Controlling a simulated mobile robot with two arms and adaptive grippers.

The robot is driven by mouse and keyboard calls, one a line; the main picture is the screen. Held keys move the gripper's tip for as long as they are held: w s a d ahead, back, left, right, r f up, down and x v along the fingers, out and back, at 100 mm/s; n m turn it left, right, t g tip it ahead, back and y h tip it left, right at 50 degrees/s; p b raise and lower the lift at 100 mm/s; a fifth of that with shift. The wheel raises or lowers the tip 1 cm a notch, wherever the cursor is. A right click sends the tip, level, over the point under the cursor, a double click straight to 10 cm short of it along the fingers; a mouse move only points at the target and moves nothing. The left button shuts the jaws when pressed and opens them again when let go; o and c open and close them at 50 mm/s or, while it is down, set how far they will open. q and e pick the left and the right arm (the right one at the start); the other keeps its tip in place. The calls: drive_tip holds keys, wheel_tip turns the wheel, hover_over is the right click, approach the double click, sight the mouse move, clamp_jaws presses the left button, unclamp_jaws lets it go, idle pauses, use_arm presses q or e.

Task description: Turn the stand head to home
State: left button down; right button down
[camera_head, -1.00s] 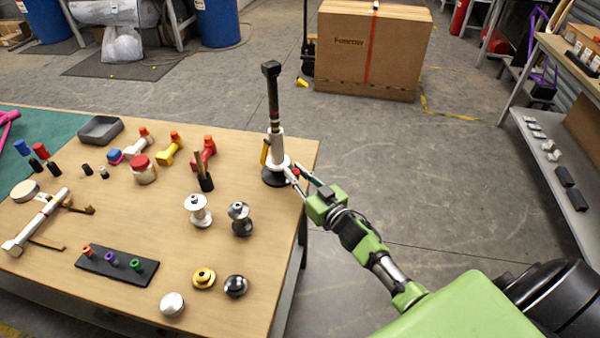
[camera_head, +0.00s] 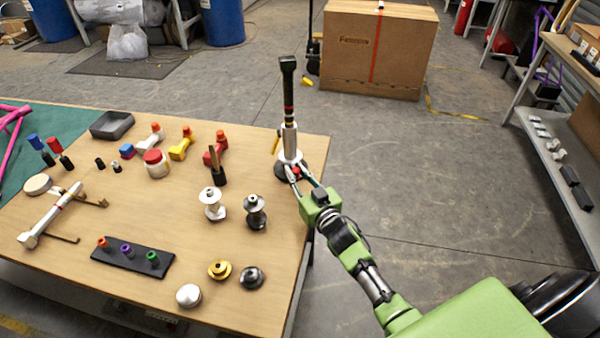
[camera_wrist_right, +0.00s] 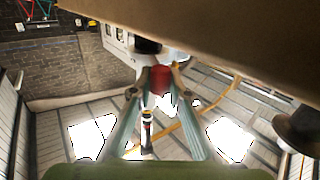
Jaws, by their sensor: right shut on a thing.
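The stand (camera_head: 290,140) rises near the far right corner of the table, on a dark round base. Its lower part is white, with a black upper bar and black top end (camera_head: 288,64). A yellow piece (camera_head: 276,143) sits at the left of the post. My right gripper (camera_head: 299,177) is low at the stand's front right side, shut on a small red knob. The red knob (camera_wrist_right: 160,78) shows between the fingertips in the right wrist view. My left gripper is in neither view.
The wooden table (camera_head: 120,205) holds white and dark spools, a black strip (camera_head: 130,259) with coloured plugs, round caps, coloured dumbbell-shaped parts and a grey tray (camera_head: 111,125). A cardboard box (camera_head: 350,70) stands on the floor behind. Floor right of the table is clear.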

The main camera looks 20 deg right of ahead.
drive_tip(key=shift+w+a, duration=0.1)
drive_tip(key=shift+a, duration=0.45)
drive_tip(key=c, duration=2.2)
unclamp_jaws()
drive_tip(key=o, duration=0.3)
drive_tip(key=shift+w+a+f, duration=0.1)
drive_tip(key=shift+w+a, duration=0.1)
drive_tip(key=shift+d, duration=0.1)
drive_tip(key=shift+s, duration=0.1)
drive_tip(key=shift+s+d, duration=0.15)
drive_tip(key=shift+s, duration=0.1)
drive_tip(key=s, duration=1.1)
drive_tip(key=shift+s, duration=0.2)
